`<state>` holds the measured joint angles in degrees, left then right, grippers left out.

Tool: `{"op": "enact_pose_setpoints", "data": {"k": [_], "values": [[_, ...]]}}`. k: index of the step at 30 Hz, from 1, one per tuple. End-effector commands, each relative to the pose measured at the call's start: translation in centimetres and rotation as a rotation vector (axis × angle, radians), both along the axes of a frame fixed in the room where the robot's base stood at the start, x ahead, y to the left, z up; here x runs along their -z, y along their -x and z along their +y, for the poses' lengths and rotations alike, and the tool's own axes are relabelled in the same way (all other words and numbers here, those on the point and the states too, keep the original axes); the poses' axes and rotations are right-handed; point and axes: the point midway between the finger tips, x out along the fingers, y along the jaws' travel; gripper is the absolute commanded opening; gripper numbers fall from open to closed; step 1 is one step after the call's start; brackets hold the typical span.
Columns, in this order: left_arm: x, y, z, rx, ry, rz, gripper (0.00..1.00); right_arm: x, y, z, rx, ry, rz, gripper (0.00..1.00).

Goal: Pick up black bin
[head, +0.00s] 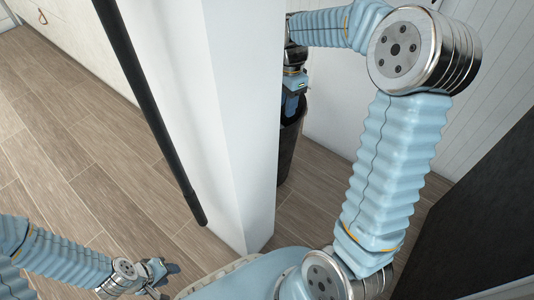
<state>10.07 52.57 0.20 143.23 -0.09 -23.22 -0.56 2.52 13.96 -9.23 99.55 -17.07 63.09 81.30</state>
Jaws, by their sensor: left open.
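The black bin (289,150) stands on the wood floor behind the white pillar, which hides its left side. My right gripper (291,106) points down at the bin's top, and its fingertips are hidden at the rim. I cannot tell whether it grips the bin. My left gripper (166,279) is open and empty at the bottom of the view, well away from the bin.
A white pillar (222,120) stands between my two grippers. A black pole (150,100) slants down in front of it. A dark panel (490,200) is at the right. The wood floor (70,150) at left is clear.

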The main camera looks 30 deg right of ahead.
Motion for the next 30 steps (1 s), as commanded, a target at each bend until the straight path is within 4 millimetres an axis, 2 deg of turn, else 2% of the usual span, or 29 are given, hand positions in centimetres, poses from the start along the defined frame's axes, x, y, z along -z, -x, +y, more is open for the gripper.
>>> {"op": "enact_pose_setpoints", "data": {"k": [1,5,13,23,30], "values": [[0.8,0.5,-0.3,0.011,0.008,0.025,0.43,0.0,-0.1,0.0,0.032,0.017,0.006,0.39],[1.3,1.1,-0.7,0.021,0.019,0.054,0.43,0.6,-0.1,-0.2,0.077,0.038,0.020,0.39],[2.7,1.0,-0.7,0.020,0.017,0.050,0.43,6.2,-0.1,-0.1,0.079,0.036,0.022,0.39],[3.5,0.9,-0.6,0.018,0.017,0.048,0.43,9.0,-0.2,-0.3,0.079,0.036,0.020,0.39],[4.7,0.9,-0.6,0.017,0.016,0.045,0.43,12.7,-0.5,-0.5,0.077,0.035,0.021,0.39]]}}
